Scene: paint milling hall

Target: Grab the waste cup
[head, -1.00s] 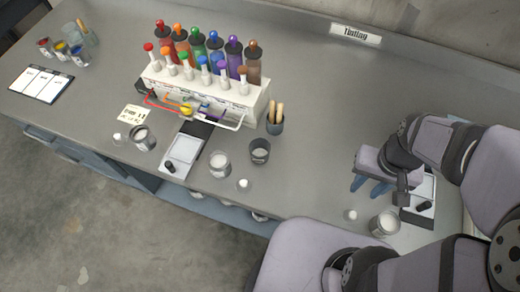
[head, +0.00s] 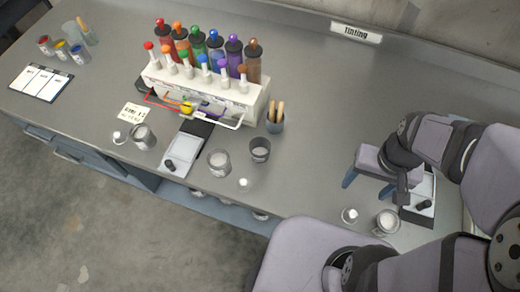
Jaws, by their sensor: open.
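No label that reads as waste cup can be made out. A dark grey cup (head: 260,150) with pale contents stands upright near the bench's front edge, in the middle of the head view; it looks the most likely, but I cannot be sure. Beside it to the left is a metal can (head: 219,162) with whitish contents. My gripper (head: 368,184) is at the right above the bench, well apart from the dark cup. Its blue fingers are spread wide, with nothing seen between them.
A white rack (head: 205,92) with coloured bottles stands behind the cups. A stick holder (head: 275,119) is just behind the dark cup. Another can (head: 387,222) stands near my gripper, and one (head: 142,137) is further left. The bench between dark cup and gripper is clear.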

